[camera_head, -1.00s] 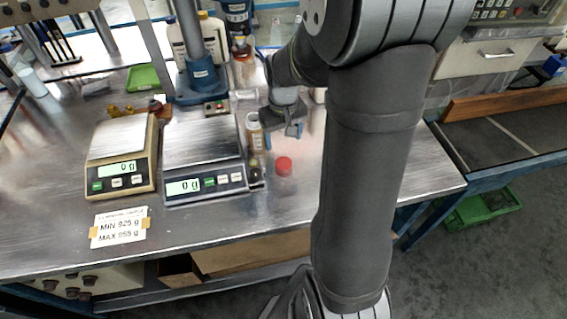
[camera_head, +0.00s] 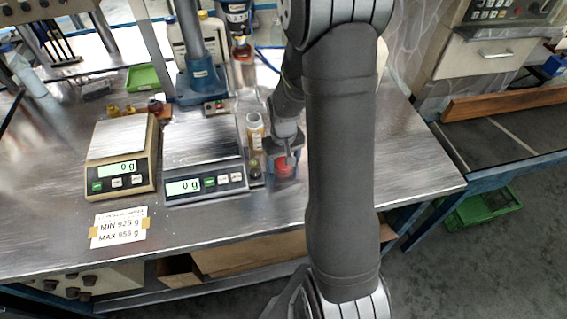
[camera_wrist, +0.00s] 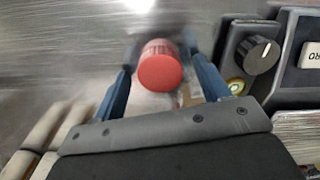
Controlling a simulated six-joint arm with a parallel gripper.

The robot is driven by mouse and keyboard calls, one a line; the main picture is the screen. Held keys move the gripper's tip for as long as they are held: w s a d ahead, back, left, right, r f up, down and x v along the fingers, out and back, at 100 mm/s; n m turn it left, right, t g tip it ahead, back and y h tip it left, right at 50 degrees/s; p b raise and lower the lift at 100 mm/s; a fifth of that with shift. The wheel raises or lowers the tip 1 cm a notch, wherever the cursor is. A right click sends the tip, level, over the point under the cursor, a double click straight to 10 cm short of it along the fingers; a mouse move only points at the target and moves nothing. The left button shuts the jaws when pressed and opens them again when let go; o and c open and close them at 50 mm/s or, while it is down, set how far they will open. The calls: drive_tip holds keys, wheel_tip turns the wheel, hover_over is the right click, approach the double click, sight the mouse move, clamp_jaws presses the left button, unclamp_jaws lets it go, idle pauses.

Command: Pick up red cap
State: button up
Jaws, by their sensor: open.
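The red cap (camera_head: 284,168) sits on the metal table just right of the right-hand scale, partly hidden by my gripper in the head view. In the wrist view the red cap (camera_wrist: 160,68) shows between the two blue fingers. My gripper (camera_wrist: 160,75) is open around the cap, with a gap visible on each side of it. In the head view my gripper (camera_head: 285,160) points down over the cap.
The right scale (camera_head: 205,183) reads 0 g, as does the left scale (camera_head: 122,170). A small bottle (camera_head: 255,132) stands close left of my gripper. A paper label (camera_head: 119,227) lies at the front left. The table's front right is clear.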

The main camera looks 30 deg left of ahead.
drive_tip(key=c, duration=1)
drive_tip(key=shift+r, duration=0.15)
